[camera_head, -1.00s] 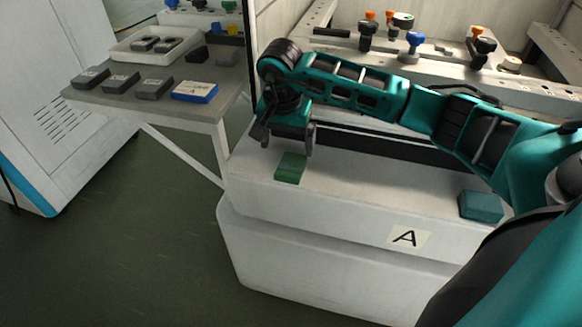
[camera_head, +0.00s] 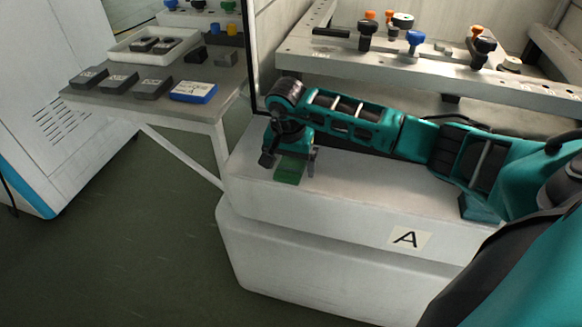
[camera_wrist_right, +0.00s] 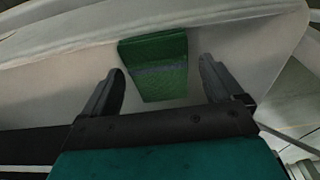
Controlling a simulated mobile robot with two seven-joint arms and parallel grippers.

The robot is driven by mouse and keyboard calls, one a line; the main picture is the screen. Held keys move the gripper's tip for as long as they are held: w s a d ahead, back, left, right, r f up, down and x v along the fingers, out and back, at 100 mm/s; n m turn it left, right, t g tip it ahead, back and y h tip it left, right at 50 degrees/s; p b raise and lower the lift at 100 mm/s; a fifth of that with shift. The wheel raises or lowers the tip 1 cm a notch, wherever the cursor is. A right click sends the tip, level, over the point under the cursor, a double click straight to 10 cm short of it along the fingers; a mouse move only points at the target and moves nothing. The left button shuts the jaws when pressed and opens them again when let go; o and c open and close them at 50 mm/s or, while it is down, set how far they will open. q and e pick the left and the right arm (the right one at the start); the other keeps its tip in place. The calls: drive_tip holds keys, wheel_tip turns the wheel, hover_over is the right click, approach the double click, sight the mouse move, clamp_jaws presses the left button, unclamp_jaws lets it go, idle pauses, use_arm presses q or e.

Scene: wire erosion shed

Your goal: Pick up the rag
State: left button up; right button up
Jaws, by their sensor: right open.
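The rag looks like a small green folded block (camera_head: 289,170) lying on the white ledge of the machine in the head view. In the right wrist view the green rag (camera_wrist_right: 157,62) has a greyish band across it and lies just ahead of and between the fingers. My right gripper (camera_head: 289,165) is open and low over the rag, its fingers to either side of it. In the right wrist view the right gripper (camera_wrist_right: 162,88) holds nothing. My left gripper is not in view.
A grey side table (camera_head: 215,98) at left bears dark blocks and a blue-white box (camera_head: 194,92). A clamp rail (camera_head: 430,72) stands behind.

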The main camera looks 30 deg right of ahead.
sight(291, 165)
drive_tip(key=shift+f, duration=0.25)
drive_tip(key=shift+c, duration=0.4)
drive_tip(key=c, duration=1.1)
drive_tip(key=shift+o, duration=0.2)
wheel_tip(291, 165, up, 20)
drive_tip(key=p, duration=0.2)
drive_tip(key=shift+r, duration=0.25)
